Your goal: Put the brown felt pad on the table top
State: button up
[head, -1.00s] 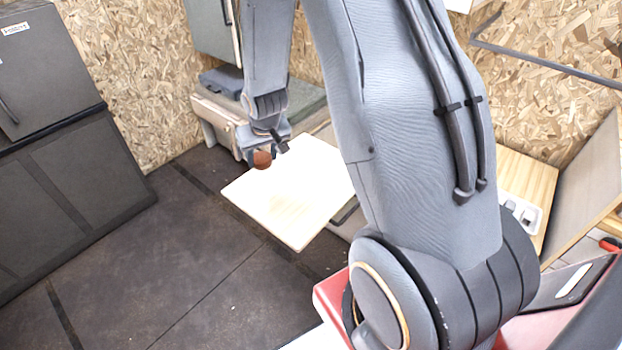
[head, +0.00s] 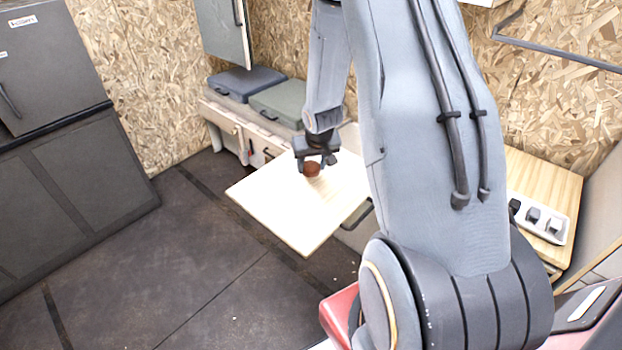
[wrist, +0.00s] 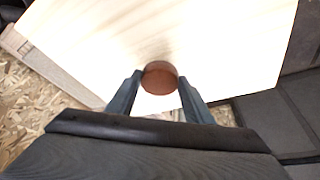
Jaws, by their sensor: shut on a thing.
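The brown felt pad (head: 312,169) is a small round reddish-brown disc. My gripper (head: 316,162) is shut on it and points down over the table top (head: 290,218), a pale wooden board. In the wrist view the pad (wrist: 160,77) sits between the two fingertips of my gripper (wrist: 160,84), with the pale table top (wrist: 215,40) behind it. The pad is over the board, inside its edges. I cannot tell whether its underside touches the board. My arm hides the right part of the table top in the head view.
A wooden counter with a white tray (head: 541,222) is at the right. Dark cabinets (head: 70,150) stand at the left. The dark floor (head: 190,260) before the table is clear.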

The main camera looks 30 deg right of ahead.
aim_at(313, 170)
jog(key=shift+f, duration=1.95)
jog(key=shift+f, duration=0.15)
jog(key=o, duration=1)
